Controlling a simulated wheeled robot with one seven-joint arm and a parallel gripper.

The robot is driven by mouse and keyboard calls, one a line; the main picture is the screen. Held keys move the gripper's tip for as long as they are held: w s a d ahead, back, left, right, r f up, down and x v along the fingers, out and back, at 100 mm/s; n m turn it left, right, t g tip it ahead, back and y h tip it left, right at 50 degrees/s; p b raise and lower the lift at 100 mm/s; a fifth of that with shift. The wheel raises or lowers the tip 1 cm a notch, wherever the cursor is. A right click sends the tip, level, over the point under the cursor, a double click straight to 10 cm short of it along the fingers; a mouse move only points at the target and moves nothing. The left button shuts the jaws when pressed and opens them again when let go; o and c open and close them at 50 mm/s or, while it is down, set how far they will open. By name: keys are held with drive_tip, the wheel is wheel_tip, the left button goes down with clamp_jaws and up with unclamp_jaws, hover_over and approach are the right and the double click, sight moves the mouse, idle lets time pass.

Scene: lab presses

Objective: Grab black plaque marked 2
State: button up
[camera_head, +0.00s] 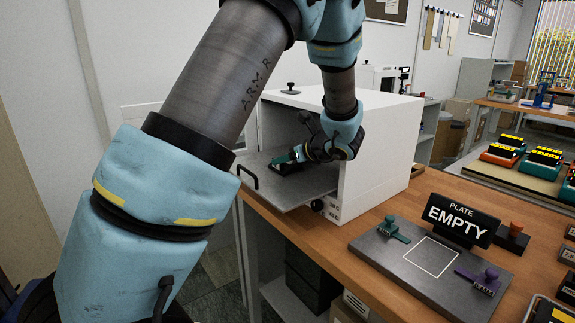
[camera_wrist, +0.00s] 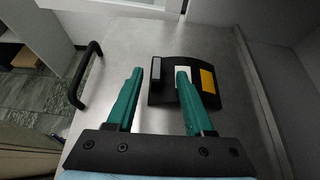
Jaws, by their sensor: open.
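A black plaque (camera_wrist: 168,98) lies on the grey metal shelf (camera_wrist: 120,42) in the wrist view. It carries a yellow patch and a white patch, and a small raised dark block stands at its left end. No number is readable on it. My gripper (camera_wrist: 159,72) is open, with green fingers. The raised block shows between the fingertips, and the right finger covers part of the plaque. Whether the fingers touch it, I cannot tell. In the head view my gripper (camera_head: 292,157) is over the shelf at the open front of a white cabinet (camera_head: 385,150).
A black handle (camera_wrist: 84,75) is at the shelf's left edge. On the wooden bench (camera_head: 400,195) stand a grey plate with clamps (camera_head: 385,265) and a black "PLATE EMPTY" sign (camera_head: 461,218). Several orange and green boxes (camera_head: 503,150) stand farther right.

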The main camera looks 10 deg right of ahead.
drive_tip(key=x, duration=0.2)
drive_tip(key=p+x, duration=0.1)
drive_tip(key=x, duration=0.1)
drive_tip(key=shift+s+a, duration=0.1)
drive_tip(key=shift+a, duration=0.15)
drive_tip(key=shift+c, duration=0.3)
clamp_jaws()
